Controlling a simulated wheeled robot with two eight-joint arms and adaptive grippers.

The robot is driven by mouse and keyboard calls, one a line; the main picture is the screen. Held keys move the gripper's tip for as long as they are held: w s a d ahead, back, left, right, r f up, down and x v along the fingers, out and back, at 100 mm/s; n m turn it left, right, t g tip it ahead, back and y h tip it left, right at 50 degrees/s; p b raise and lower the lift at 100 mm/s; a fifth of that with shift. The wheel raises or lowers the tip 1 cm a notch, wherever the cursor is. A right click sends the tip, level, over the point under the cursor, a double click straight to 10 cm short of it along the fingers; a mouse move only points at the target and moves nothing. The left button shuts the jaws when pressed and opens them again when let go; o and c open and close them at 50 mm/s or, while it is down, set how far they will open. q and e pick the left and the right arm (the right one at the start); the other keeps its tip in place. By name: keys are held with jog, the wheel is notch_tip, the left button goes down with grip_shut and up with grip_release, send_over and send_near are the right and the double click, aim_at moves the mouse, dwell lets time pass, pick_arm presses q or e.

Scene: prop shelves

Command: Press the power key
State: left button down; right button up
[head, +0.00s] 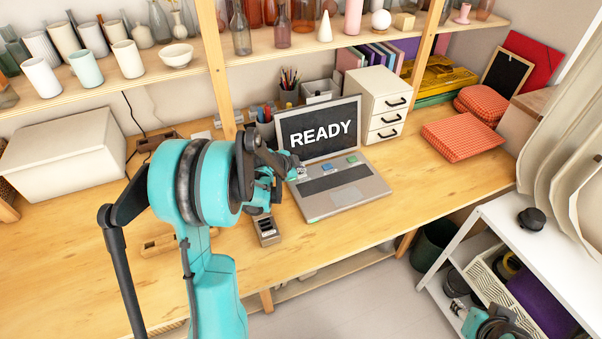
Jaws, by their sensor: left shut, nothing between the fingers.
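An open laptop (345,194) stands on the wooden workbench, its dark screen (318,130) reading "READY". On its deck I see a blue key (328,167) and a green key (352,159). No label on them is readable, so I cannot tell which is the power key. My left gripper (299,173) is shut and empty at the left side of the deck, left of the blue key. It covers that part of the deck, and contact cannot be told. My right gripper (461,309) shows small at the lower right, and its fingers are unclear.
A white drawer unit (379,106) stands right behind the laptop, and a pen cup (288,96) behind it. A small dark-topped box (266,229) lies left of the laptop. Red checked cushions (462,136) lie to the right. The bench in front is mostly clear.

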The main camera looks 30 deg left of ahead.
aim_at(300, 175)
pick_arm(q)
jog(key=shift+r, duration=0.3)
jog(key=shift+r+p, duration=2)
jog(key=shift+r, duration=0.55)
jog(key=shift+f, duration=0.1)
jog(key=s+d+r+n, duration=0.2)
jog(key=s+d+r, duration=0.4)
jog(key=d, duration=0.2)
jog(key=s+d+r+n+g, duration=0.1)
jog(key=s+d+n, duration=0.2)
jog(key=s, duration=0.7)
jog(key=s+d+r+n+g, duration=0.1)
jog(key=s+d+n, duration=0.3)
jog(key=s+d, duration=0.4)
jog(key=shift+s+d, duration=0.15)
jog(key=shift+s, duration=0.95)
